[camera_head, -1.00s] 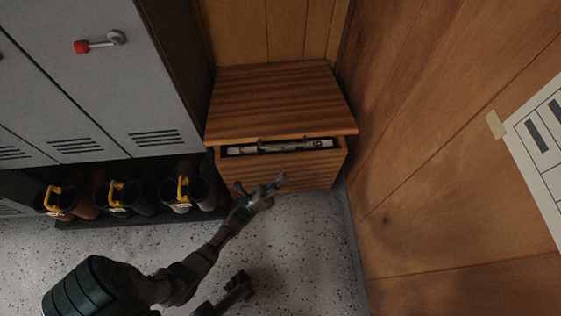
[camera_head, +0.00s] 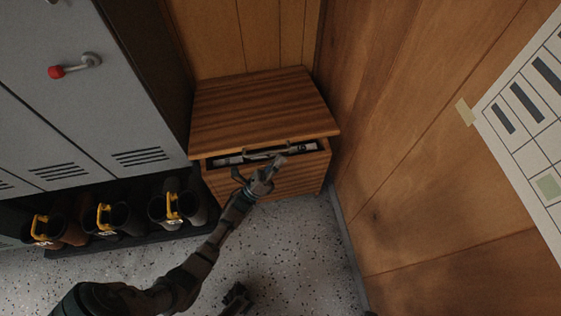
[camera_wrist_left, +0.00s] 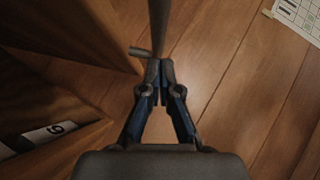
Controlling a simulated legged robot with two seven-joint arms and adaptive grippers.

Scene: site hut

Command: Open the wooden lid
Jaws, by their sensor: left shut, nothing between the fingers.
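The wooden lid (camera_head: 258,105) tops a wooden box (camera_head: 300,180) in the corner. Below its front edge, a dark gap shows pale printed items inside. A grey bar handle (camera_head: 258,154) runs along the lid's front edge. My left gripper (camera_head: 277,165) is shut and empty in front of the gap, close to the handle; contact is unclear. In the left wrist view its fingertips (camera_wrist_left: 160,68) meet just below a grey bar (camera_wrist_left: 158,28). My right gripper (camera_head: 236,297) is low in the head view, dark and partly cut off; its jaws are unclear.
Grey lockers (camera_head: 65,110) stand at the left, above a dark rack of boots (camera_head: 125,218). A wood-panelled wall (camera_head: 400,170) with a paper chart (camera_head: 525,115) closes off the right. The speckled floor (camera_head: 295,250) before the box is clear.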

